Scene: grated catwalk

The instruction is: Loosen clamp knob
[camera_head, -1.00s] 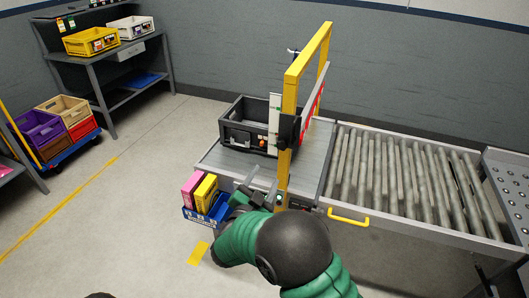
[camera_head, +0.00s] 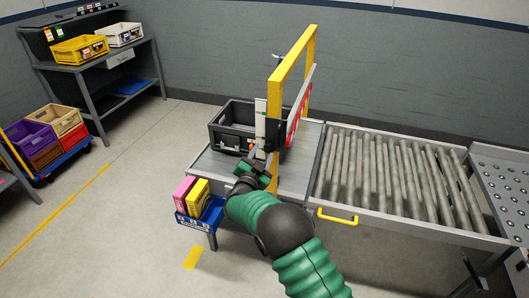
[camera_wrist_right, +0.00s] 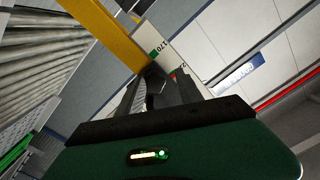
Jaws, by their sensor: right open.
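A yellow gantry frame (camera_head: 296,78) stands over the conveyor. A black clamp block (camera_head: 273,134) sits on its near post beside a white scale strip (camera_head: 261,113). My right gripper (camera_head: 264,157) is open and just below the block, at the near post. In the right wrist view its two dark fingers (camera_wrist_right: 158,90) point at the dark clamp (camera_wrist_right: 155,74), with the white scale (camera_wrist_right: 172,52) and yellow post (camera_wrist_right: 105,32) beyond. The knob cannot be told apart from the dark clamp and fingers, and contact cannot be told. My left gripper is not in view.
A black crate (camera_head: 228,138) stands on the conveyor's flat bed, left of the gantry. Rollers (camera_head: 390,180) run to the right. A blue bin (camera_head: 206,213) with pink and yellow boxes hangs at the near left corner. A yellow handle (camera_head: 337,216) sticks out in front.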

